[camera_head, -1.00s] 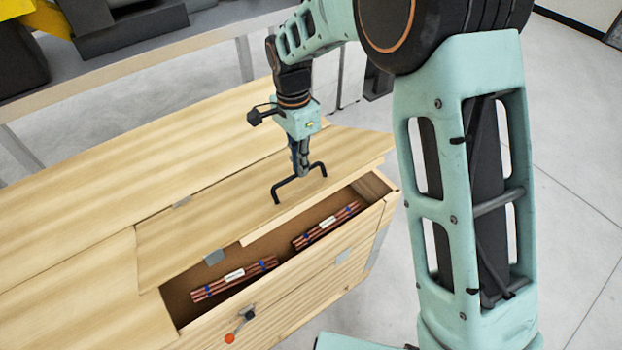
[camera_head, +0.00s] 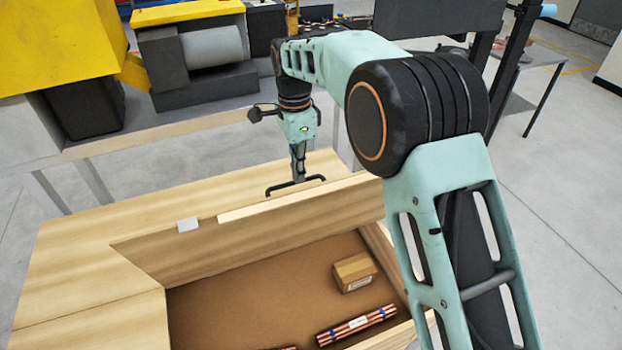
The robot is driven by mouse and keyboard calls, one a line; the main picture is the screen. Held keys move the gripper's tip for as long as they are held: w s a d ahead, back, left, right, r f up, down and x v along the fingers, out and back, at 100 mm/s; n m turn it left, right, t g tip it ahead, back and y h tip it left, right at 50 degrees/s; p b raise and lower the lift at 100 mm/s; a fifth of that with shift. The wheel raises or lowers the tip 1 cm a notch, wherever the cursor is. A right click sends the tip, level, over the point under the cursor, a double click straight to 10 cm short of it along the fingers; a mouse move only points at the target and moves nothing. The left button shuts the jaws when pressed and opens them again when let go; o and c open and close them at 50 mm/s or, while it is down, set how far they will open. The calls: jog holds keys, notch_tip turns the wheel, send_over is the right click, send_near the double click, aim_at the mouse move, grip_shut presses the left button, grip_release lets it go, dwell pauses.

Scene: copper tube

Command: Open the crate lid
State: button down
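The crate (camera_head: 80,270) is a long pale wooden box at the lower left and middle. Its lid panel (camera_head: 250,240) stands raised and steeply tilted, with its inner face towards me and the opening below uncovered. The black lid handle (camera_head: 280,188) shows just above the lid's raised edge. My gripper (camera_head: 298,174) points down at the middle of the handle and appears closed on it. The fingertips are small and partly hidden there. Inside the crate are a bundle of copper tubes (camera_head: 357,325) and a small cardboard box (camera_head: 355,272).
A grey bench (camera_head: 165,130) with yellow and dark machines stands behind the crate. My arm's forearm and elbow block the right part of the view. Open grey floor (camera_head: 570,210) lies to the right. Another table with clutter is at the back right.

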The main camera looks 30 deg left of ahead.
jog(key=c, duration=2.7)
grip_release()
jog(key=shift+a+f, duration=0.2)
jog(key=shift+f, duration=0.9)
jog(key=shift+c, duration=0.2)
jog(key=o, duration=0.5)
jog(key=shift+o, duration=1)
jog(key=shift+w+a+f, duration=0.25)
jog(key=shift+f, duration=0.05)
jog(key=shift+r, duration=0.15)
